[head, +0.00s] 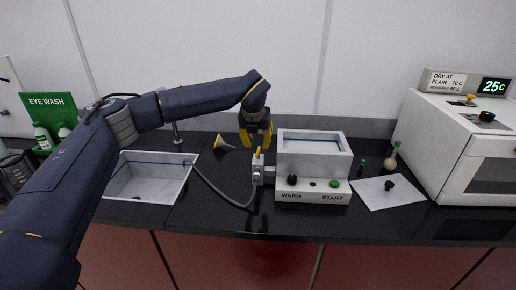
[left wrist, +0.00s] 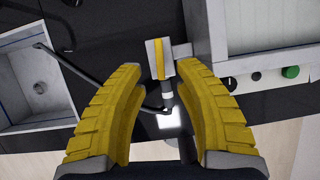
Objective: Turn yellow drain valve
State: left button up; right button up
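The yellow drain valve handle (head: 259,151) stands upright on a small white valve body (head: 257,170) at the left side of the white water bath (head: 314,144). My left gripper (head: 256,142) is above and just behind the handle, fingers pointing down. In the left wrist view the yellow fingers (left wrist: 160,70) are spread apart with nothing held. The yellow handle (left wrist: 159,59) shows as a strip on the white body, in line with the gap between the fingertips. I cannot tell any contact with the handle. My right gripper is not in view.
A dark hose (head: 222,194) runs from the valve to the sink (head: 183,181) on the left. The bath's front panel (head: 313,196) has knobs and a green button. A white mat (head: 389,193) and a white oven (head: 464,145) are at right.

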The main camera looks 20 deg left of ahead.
pick_arm(q)
jog(key=v, duration=0.6)
jog(key=shift+r, duration=0.35)
jog(key=shift+s, duration=0.15)
